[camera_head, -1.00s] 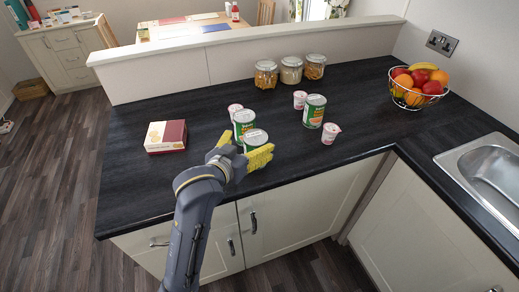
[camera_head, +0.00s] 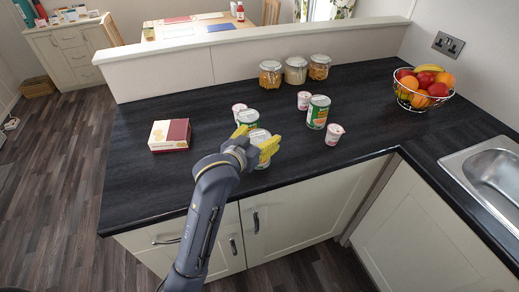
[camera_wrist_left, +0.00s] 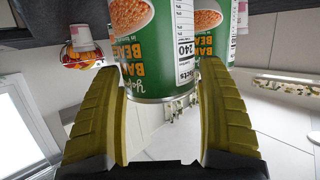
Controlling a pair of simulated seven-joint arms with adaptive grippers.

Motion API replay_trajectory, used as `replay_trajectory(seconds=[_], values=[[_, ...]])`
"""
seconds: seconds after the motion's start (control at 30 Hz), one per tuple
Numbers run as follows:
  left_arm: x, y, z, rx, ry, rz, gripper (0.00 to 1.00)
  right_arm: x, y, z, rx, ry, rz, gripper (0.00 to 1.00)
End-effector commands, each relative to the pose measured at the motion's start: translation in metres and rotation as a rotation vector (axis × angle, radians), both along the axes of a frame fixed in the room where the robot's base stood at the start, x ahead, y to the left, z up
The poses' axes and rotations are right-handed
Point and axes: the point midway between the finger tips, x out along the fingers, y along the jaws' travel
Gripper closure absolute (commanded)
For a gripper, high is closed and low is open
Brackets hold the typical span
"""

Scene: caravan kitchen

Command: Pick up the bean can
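Three green-labelled bean cans stand upright on the dark worktop: a near can (camera_head: 261,153), one close behind it (camera_head: 248,117), and one to the right (camera_head: 317,113). My left gripper (camera_head: 254,143), with yellow finger pads, is at the near can, one finger on each side. In the left wrist view the near can (camera_wrist_left: 150,55) appears upside down between the open fingers (camera_wrist_left: 163,95). Whether the pads touch it is not clear. The can behind (camera_wrist_left: 214,30) shows beside it there. The gripper hides part of the near can in the head view. My right gripper is not in view.
Small yogurt pots stand close by, at the left (camera_head: 239,108), back (camera_head: 304,100) and right (camera_head: 334,134). A box (camera_head: 169,135) lies to the left. Storage jars (camera_head: 295,71) line the back wall. A fruit basket (camera_head: 423,90) and sink (camera_head: 487,175) are at the right.

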Motion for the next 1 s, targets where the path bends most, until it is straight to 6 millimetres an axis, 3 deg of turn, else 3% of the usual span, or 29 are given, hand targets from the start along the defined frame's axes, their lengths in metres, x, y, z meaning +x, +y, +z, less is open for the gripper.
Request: replay_trajectory(seconds=[0.07,0.47,0.77,1.0], values=[[0.000,0.000,0.000,0.000,0.000,0.000,0.36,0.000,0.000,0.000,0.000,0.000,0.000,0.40],[0.000,0.000,0.000,0.000,0.000,0.000,0.82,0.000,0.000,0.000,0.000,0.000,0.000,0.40],[0.000,0.000,0.005,-0.003,-0.004,-0.001,0.84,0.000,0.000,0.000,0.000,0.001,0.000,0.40],[0.001,-0.001,0.036,-0.004,-0.008,-0.001,0.84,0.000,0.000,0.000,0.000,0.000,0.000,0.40]])
